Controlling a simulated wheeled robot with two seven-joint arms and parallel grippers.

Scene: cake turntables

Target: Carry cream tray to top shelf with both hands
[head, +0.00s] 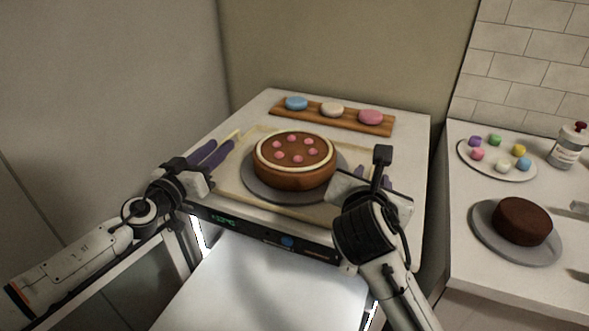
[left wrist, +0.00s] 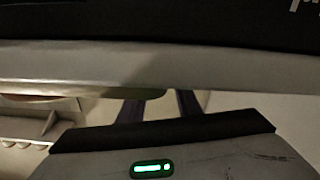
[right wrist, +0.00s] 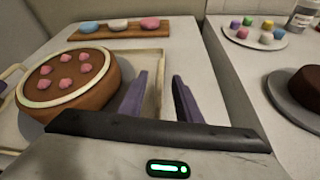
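A cream tray (head: 229,185) lies flat on the white top of an appliance. It bears a grey turntable plate (head: 258,190) with a brown cake (head: 294,178) topped with pink dots. The tray's rim also shows in the right wrist view (right wrist: 160,60). My left gripper (head: 221,148) is at the tray's left side, by a yellowish bar-like handle (head: 230,137); its purple fingers are apart and look empty. My right gripper (head: 376,176) is at the tray's right side. Its fingers (right wrist: 160,75) are open and empty beside the tray's rim. The tray's right end is partly hidden by my right arm.
A wooden board (head: 350,118) with three coloured macarons lies behind the tray, near the wall. On the right counter are a plate of coloured sweets (head: 512,172), a bottle (head: 568,148) and a dark cake (head: 522,221) on a grey plate. No upper shelf is recognisable.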

